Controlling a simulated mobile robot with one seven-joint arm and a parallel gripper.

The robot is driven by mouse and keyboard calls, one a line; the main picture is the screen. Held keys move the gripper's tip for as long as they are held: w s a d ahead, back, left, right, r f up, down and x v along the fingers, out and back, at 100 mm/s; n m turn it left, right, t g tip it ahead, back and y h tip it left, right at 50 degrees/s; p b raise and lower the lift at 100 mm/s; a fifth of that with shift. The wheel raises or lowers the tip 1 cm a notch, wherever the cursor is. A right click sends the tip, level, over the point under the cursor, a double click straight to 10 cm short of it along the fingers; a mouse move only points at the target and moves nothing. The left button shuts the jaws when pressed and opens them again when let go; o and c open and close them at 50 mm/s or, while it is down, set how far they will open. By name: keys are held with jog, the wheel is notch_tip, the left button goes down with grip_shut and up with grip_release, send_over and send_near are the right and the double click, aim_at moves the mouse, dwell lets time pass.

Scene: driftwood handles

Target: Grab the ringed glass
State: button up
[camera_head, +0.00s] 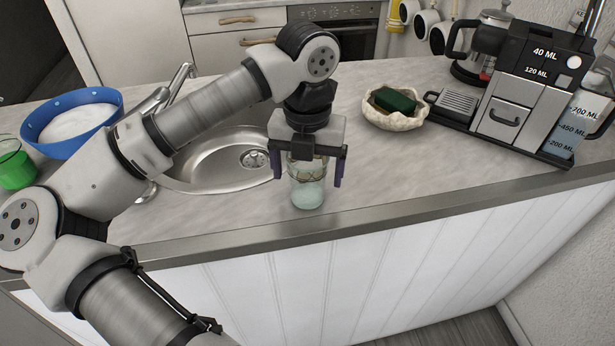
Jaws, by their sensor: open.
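The ringed glass (308,191) stands upright on the counter near its front edge, just right of the sink. It is clear with a pale blue-green tint toward the bottom and a thin band around its upper part. My gripper (308,180) points down over the glass. It is open, with one dark finger on the left of the glass and one on the right. The glass's rim is partly hidden behind the gripper's body. Small gaps seem to show beside the glass; I cannot tell whether either finger touches it.
The sink (215,172) with its faucet (180,78) lies to the left. A blue colander bowl (50,139) and a green cup (14,170) stand at far left. A shell-like dish (380,120) with a green sponge (394,99) and a coffee machine (515,120) stand right. The front right counter is clear.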

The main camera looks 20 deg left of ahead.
jog(key=c, duration=1.2)
jog(key=shift+r, duration=0.1)
